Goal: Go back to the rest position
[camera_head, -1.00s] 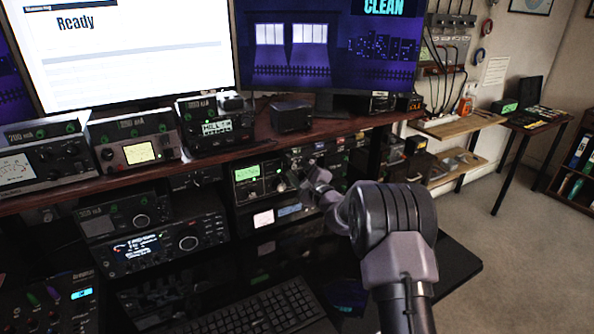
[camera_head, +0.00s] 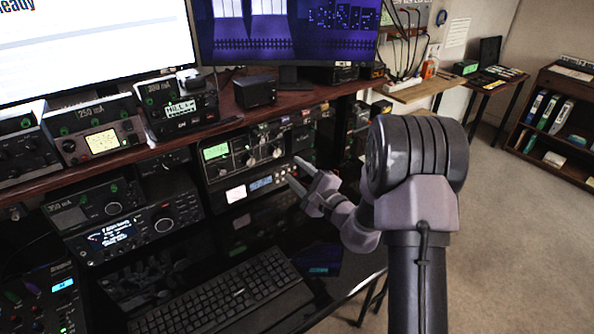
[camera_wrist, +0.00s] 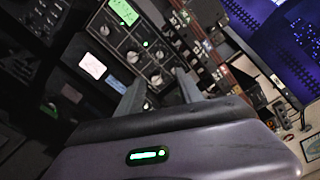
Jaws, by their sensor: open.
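My gripper (camera_head: 299,178) is open and empty in front of the radio rack, its fingers pointing left toward the equipment. In the wrist view its two fingers (camera_wrist: 160,90) stand apart with nothing between them. Beyond them is the tuner unit (camera_head: 243,152) with a green display and round knobs; it also shows in the wrist view (camera_wrist: 131,45). A gap appears between the fingertips and the tuner's front, though its exact size is hard to tell. My arm covers part of the desk at the right.
A black keyboard (camera_head: 228,298) lies on the desk below my gripper. Radios (camera_head: 120,232) stand at the left, and more meters (camera_head: 98,140) sit on the wooden shelf (camera_head: 222,108). Two monitors (camera_head: 285,32) stand above. Open floor (camera_head: 515,240) is at the right, before a bookshelf (camera_head: 560,115).

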